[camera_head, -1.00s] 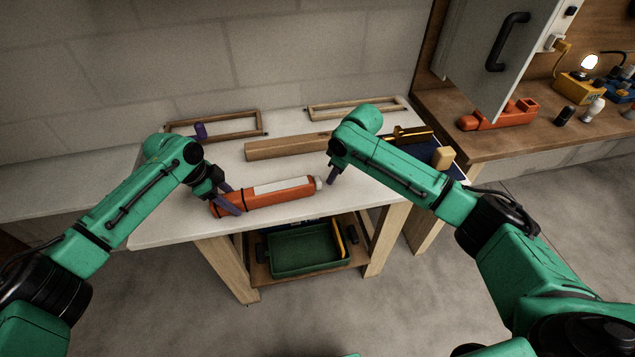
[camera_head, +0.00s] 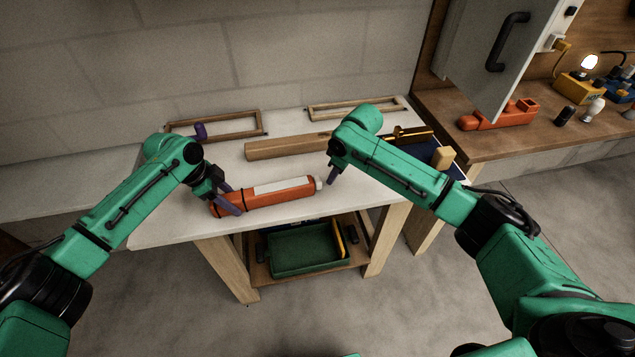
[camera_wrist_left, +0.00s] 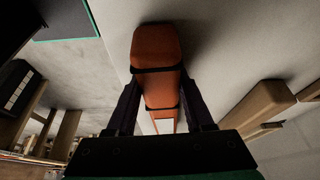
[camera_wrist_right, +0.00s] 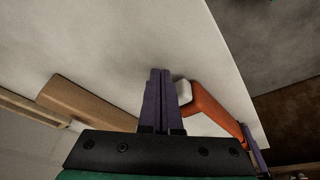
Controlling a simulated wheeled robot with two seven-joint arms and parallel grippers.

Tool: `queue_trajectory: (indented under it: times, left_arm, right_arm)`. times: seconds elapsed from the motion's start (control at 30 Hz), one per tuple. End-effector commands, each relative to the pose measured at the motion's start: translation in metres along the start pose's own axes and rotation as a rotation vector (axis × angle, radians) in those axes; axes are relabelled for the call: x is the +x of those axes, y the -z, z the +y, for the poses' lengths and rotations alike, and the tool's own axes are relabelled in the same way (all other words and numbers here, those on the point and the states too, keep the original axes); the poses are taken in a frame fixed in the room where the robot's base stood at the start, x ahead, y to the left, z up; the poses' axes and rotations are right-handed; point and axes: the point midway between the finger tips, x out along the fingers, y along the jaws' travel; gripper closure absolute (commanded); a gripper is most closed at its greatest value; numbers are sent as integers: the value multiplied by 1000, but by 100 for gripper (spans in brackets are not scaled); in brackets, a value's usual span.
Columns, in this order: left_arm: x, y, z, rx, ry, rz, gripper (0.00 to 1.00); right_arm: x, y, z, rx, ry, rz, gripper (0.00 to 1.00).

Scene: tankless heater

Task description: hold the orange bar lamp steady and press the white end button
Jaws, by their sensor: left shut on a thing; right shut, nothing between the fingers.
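The orange bar lamp (camera_head: 262,197) lies on the white table top near its front edge, with a pale strip along it. Its white end button (camera_head: 318,183) is at its right end. My left gripper (camera_head: 230,199) is shut around the lamp's left part. In the left wrist view, the lamp (camera_wrist_left: 156,55) sits between the two fingers. My right gripper (camera_head: 331,179) is shut and empty, its tips beside the button. In the right wrist view, the closed fingers (camera_wrist_right: 160,90) are close to the white button (camera_wrist_right: 183,92); whether they touch it is hard to tell.
A wooden block (camera_head: 287,147) lies behind the lamp, with two wooden frames (camera_head: 225,126) along the wall. A yellowish block (camera_head: 443,158) is at the table's right. A green bin (camera_head: 300,250) is on the shelf below. A wooden counter (camera_head: 480,146) stands at the right.

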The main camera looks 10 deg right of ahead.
Motion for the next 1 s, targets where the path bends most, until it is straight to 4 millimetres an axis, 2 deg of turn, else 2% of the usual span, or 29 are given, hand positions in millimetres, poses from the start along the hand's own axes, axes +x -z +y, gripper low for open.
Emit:
queue_trajectory:
  times: [0.53,1.0]
  left_arm:
    - [1,-1,1,-1,-2,-2,100]
    - [1,-1,1,-1,-2,-2,100]
  right_arm:
    - [4,13,-16,-1,1,0,100]
    - [-3,7,-6,0,0,2,100]
